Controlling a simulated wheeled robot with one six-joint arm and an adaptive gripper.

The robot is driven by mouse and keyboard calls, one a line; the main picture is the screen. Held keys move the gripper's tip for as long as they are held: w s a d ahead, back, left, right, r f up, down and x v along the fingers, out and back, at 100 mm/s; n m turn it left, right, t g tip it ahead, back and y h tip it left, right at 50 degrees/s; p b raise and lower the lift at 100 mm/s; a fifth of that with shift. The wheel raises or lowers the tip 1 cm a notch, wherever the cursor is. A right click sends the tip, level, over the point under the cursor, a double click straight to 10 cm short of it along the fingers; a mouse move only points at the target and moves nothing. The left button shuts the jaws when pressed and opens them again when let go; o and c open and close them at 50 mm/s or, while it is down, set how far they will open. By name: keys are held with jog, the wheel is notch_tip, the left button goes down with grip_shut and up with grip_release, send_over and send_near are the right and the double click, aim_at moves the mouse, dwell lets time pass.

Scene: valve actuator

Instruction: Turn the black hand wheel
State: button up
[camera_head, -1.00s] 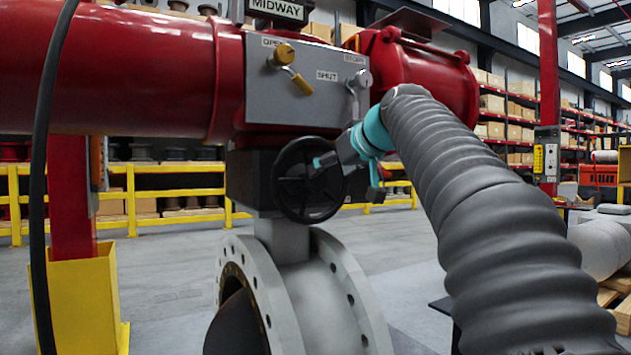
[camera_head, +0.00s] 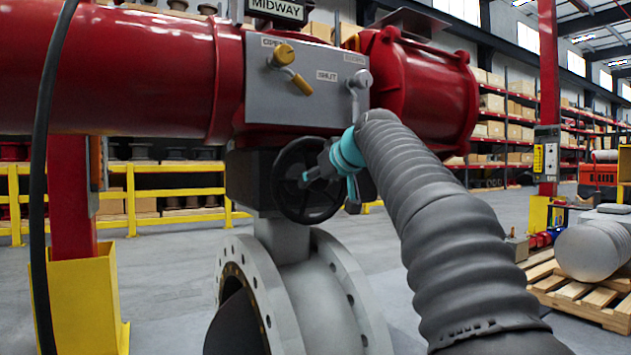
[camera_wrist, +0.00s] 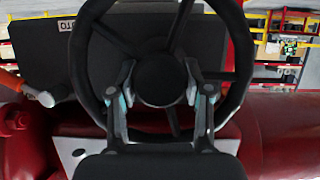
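The black hand wheel (camera_head: 281,196) is upright on the front of a dark gearbox (camera_head: 240,181), below a grey control panel (camera_head: 262,109). In the wrist view the wheel's rim (camera_wrist: 82,62) fills the upper middle, with spokes and a round hub (camera_wrist: 160,80). My gripper (camera_head: 318,172) is in front of the wheel in the head view and hides part of its right side. In the wrist view my gripper (camera_wrist: 160,92) is open, with one finger on each side of the hub. I cannot tell whether the fingers touch the hub or spokes.
Above the wheel are a yellow-handled lever (camera_head: 285,54), a grey lever (camera_head: 358,84) and red cylinders (camera_head: 130,75). A pale flanged valve body (camera_head: 345,285) is below. A black cable (camera_head: 45,150) hangs at left. Yellow railing (camera_head: 130,195) stands behind.

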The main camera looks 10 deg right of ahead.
grip_shut()
jog(key=shift+a+f+n+h+b, duration=0.15)
jog(key=shift+n+h+b, duration=0.2)
jog(key=shift+n+h, duration=0.45)
jog(key=shift+n+t+h, duration=0.3)
jog(key=shift+n+t, duration=0.1)
jog(key=shift+n, duration=0.5)
jog(key=o, duration=0.9)
grip_release()
jog(key=shift+c, duration=0.2)
jog(key=shift+s, duration=0.15)
jog(key=v, duration=1.2)
